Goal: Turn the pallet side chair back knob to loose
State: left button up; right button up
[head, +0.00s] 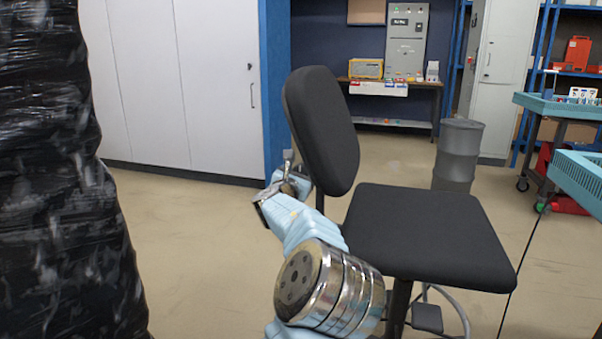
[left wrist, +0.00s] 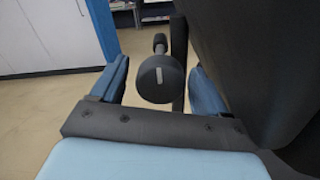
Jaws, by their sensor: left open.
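The chair has a black backrest (head: 322,130) and a black seat (head: 430,236). In the left wrist view, the chair back knob (left wrist: 160,79) is a round dark knob with a pale line on its face, close to upright and slightly tilted. My left gripper (head: 287,182) is behind the backrest, at its left edge in the head view. In the left wrist view my left gripper (left wrist: 158,88) is open, one blue finger on each side of the knob, with gaps visible. The backrest (left wrist: 255,60) fills the right side there. My right gripper is not in view.
A black-wrapped pallet load (head: 60,180) stands at the left. A grey drum (head: 459,155) stands behind the chair. White cabinets (head: 170,80) line the back left. Floor between the pallet and chair is clear.

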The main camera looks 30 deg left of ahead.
pick_arm(q)
jog(key=c, duration=1)
